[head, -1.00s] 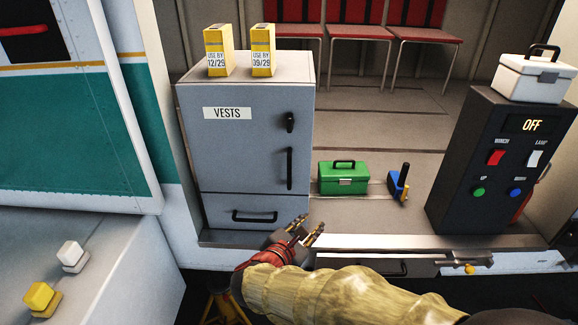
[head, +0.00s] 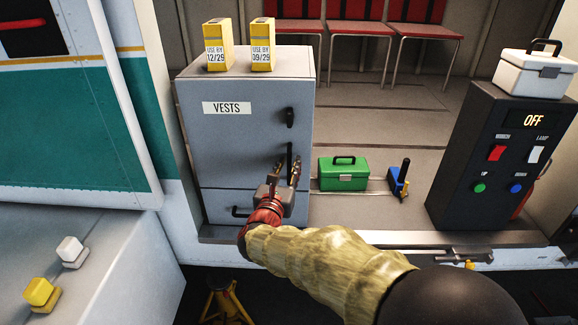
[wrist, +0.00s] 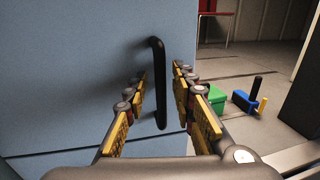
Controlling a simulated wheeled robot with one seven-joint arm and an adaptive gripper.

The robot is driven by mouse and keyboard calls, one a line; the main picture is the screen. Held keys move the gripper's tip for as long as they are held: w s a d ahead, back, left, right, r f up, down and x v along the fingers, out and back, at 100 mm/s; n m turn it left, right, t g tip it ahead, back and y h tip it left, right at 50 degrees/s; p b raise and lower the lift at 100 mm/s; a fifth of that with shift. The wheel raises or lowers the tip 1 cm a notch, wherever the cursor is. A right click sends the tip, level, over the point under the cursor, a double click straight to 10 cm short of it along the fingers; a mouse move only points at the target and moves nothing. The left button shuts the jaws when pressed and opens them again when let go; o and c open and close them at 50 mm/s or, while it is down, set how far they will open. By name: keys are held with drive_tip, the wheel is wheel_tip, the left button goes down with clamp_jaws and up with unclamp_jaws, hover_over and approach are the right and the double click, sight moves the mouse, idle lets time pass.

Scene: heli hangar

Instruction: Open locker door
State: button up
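The grey locker (head: 215,140) labelled VESTS stands upright with its door shut. A black vertical bar handle (wrist: 159,85) is on the right side of the door; in the head view my gripper partly covers it. A small black latch knob (head: 289,117) sits above the handle. My gripper (head: 286,170) is open in front of the handle. In the wrist view the handle shows between the two yellow-padded fingers (wrist: 160,90), a little ahead of them; I cannot tell whether any finger touches it.
Two yellow boxes (head: 218,45) stand on the locker. A lower drawer (head: 215,207) is beneath the door. A green toolbox (head: 342,173) and a blue tool (head: 398,183) are on the floor to the right. A black control panel (head: 490,165) stands further right.

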drive_tip(key=shift+w+d, duration=0.1)
drive_tip(key=shift+w, duration=0.25)
drive_tip(key=shift+c, duration=0.2)
clamp_jaws()
idle(0.5)
